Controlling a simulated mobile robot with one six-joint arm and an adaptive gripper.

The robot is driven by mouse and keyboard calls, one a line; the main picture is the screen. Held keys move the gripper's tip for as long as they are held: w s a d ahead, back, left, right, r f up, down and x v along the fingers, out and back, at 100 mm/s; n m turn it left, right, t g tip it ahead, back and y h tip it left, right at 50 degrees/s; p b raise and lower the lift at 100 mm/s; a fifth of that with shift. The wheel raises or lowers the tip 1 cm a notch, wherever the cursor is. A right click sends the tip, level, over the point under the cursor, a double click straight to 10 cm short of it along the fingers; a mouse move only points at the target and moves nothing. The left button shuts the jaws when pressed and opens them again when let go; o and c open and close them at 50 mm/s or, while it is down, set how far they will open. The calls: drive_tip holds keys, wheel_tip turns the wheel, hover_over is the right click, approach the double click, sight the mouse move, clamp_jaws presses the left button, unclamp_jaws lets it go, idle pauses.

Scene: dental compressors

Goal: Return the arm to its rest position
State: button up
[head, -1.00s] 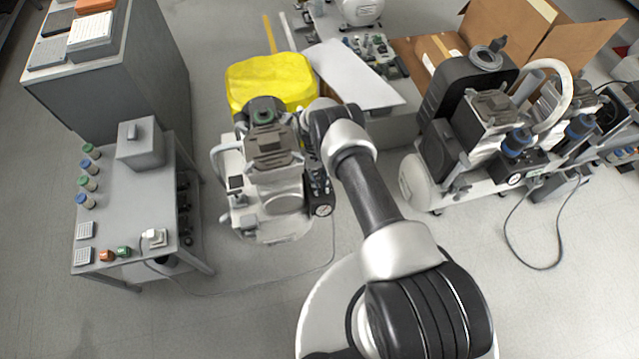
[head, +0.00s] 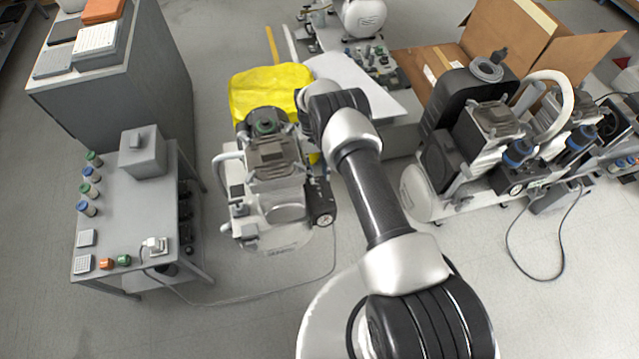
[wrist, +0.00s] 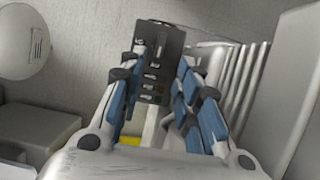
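My arm (head: 375,195) rises from the bottom of the head view and bends at a silver joint to the right of the near compressor. My gripper is hidden behind the arm there. In the wrist view my gripper (wrist: 162,75) has its two blue-padded fingers apart, with a gap between them. A dark block with small sockets (wrist: 162,50) shows between and beyond the fingertips; I see no clear grip on it. The near compressor (head: 278,180) stands upright on the floor, left of my arm, partly overlapped by it.
A grey bench (head: 125,220) with small jars stands at the left beside a dark cabinet (head: 125,95). A yellow cover (head: 268,88) lies behind the near compressor. More compressors (head: 490,140) and an open cardboard box (head: 520,40) stand at the right. A cable crosses the floor.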

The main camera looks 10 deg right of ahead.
drive_tip(key=shift+v, duration=1.1)
wheel_tip(320, 180, up, 17)
drive_tip(key=w+t, duration=0.2)
drive_tip(key=w, duration=0.1)
drive_tip(key=s+r+t, duration=0.1)
drive_tip(key=s+r, duration=0.3)
drive_tip(key=r, duration=0.6)
drive_tip(key=s+r+t, duration=0.1)
drive_tip(key=s+r, duration=0.2)
drive_tip(key=r, duration=0.7)
drive_tip(key=s+r+t, duration=0.2)
drive_tip(key=s+r, duration=0.7)
drive_tip(key=s, duration=0.3)
drive_tip(key=s+t, duration=0.3)
drive_tip(key=s, duration=1.2)
drive_tip(key=shift+s+d+f, duration=0.2)
drive_tip(key=shift+s+f, duration=0.1)
